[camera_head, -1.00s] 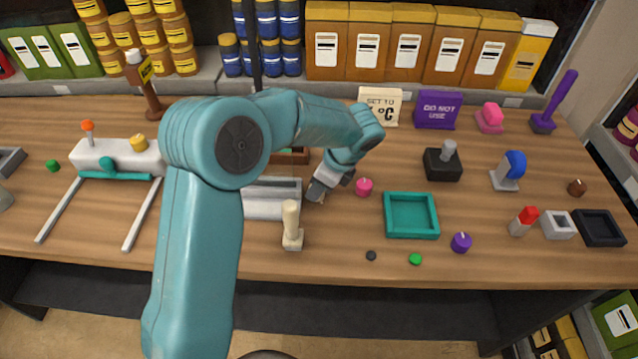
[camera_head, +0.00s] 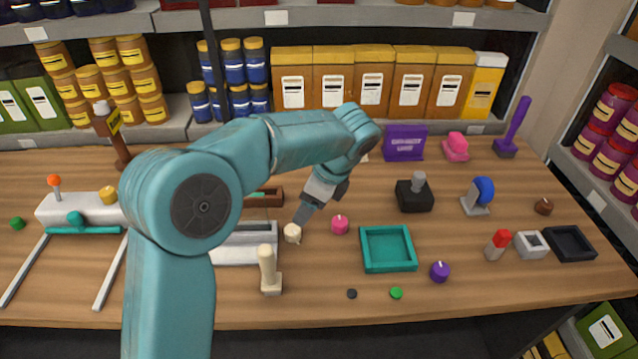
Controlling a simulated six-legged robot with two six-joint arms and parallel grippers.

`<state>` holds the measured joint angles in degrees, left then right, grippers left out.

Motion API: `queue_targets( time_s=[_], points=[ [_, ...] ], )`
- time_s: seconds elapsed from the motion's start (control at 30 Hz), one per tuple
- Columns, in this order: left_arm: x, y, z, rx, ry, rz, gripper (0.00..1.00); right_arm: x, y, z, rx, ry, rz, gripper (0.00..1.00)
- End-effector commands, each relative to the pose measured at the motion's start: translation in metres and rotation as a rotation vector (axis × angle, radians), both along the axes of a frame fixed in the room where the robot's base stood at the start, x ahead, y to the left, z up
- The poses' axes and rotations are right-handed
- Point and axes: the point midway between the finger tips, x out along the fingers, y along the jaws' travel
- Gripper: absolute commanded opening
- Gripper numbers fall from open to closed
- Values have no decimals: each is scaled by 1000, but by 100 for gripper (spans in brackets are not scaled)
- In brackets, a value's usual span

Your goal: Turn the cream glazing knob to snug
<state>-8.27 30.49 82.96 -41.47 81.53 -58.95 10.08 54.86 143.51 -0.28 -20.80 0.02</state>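A small round cream knob (camera_head: 292,233) sits on the wooden bench left of a pink knob. I take it for the glazing knob. My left gripper (camera_head: 301,219) points down and left at it, its fingertips at the knob's upper edge. Whether they touch it, and whether the fingers are open or shut, I cannot tell. A taller cream lever on a square base (camera_head: 270,272) stands nearer the front edge. My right gripper is not in view.
A pink knob (camera_head: 340,224) and a teal tray (camera_head: 388,249) lie to the right. A white tray-like block (camera_head: 235,248) sits to the left, partly behind my arm. A black box with a grey knob (camera_head: 415,192) stands farther right.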

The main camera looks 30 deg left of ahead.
Motion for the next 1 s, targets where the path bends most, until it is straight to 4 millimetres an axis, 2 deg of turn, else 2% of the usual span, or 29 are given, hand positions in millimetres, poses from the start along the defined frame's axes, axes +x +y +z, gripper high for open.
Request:
queue_targets(
  time_s=[0.03, 0.1, 0.3, 0.47, 1.0],
  points=[
    [2, -6, 14, 0, -5, -2, 65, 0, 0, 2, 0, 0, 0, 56],
    [3, -12, 29, 0, -4, -2, 65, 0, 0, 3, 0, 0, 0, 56],
    [4, -23, 58, 0, -2, -1, 65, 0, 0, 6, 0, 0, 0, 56],
    [4, -26, 66, 0, -1, 0, 65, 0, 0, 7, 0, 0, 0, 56],
    [4, -26, 70, 0, -1, 0, 65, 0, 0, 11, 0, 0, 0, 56]
  ],
)
